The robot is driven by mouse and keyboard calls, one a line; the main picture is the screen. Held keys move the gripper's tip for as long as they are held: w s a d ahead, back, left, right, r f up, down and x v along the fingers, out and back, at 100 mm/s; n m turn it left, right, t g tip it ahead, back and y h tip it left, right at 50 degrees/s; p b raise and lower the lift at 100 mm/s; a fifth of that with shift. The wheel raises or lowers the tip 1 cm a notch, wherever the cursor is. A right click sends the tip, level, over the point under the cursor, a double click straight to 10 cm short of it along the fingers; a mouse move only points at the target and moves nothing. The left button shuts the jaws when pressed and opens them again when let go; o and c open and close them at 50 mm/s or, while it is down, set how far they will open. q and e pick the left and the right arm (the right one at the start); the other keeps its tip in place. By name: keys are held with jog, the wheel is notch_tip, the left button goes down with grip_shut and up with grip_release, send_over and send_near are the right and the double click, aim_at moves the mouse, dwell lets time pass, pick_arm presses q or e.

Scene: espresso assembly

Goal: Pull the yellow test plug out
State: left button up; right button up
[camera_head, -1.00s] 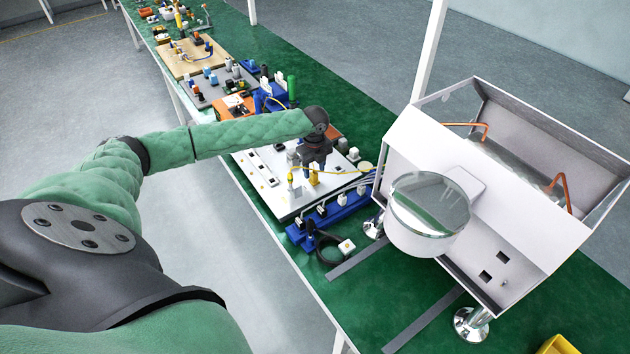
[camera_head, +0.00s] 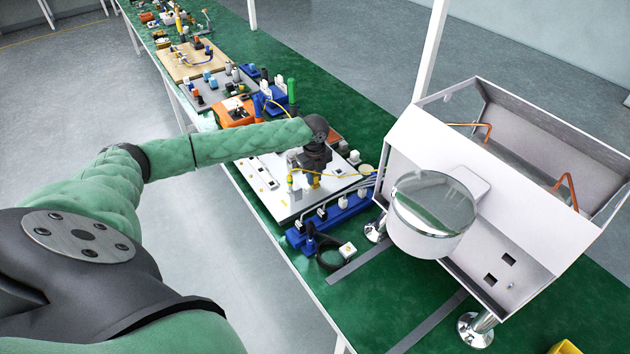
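The white test board (camera_head: 272,201) lies on the green bench in the middle of the view. A small yellow plug (camera_head: 315,183) stands on it, with a thin yellow cable (camera_head: 345,176) running to the right. My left gripper (camera_head: 314,174) points down from above right at the plug, and its dark body hides the plug's upper part. The fingers are too small and dark to tell whether they are open or closed on it. A second yellow upright piece (camera_head: 290,181) stands just left of the gripper. My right gripper is not in view.
A blue power strip (camera_head: 335,214) with several white plugs lies along the board's near side, beside a black coiled cable (camera_head: 328,252). A large white machine casing (camera_head: 500,190) stands at right. More boards and parts crowd the bench behind my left forearm.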

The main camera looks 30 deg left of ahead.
pick_arm(q)
grip_shut()
jog(key=shift+r+p, duration=1)
jog(key=shift+r, duration=0.1)
dwell(0.9)
jog(key=shift+r+p, duration=0.8)
jog(key=shift+r, duration=0.1)
jog(key=shift+r+p, duration=1.5)
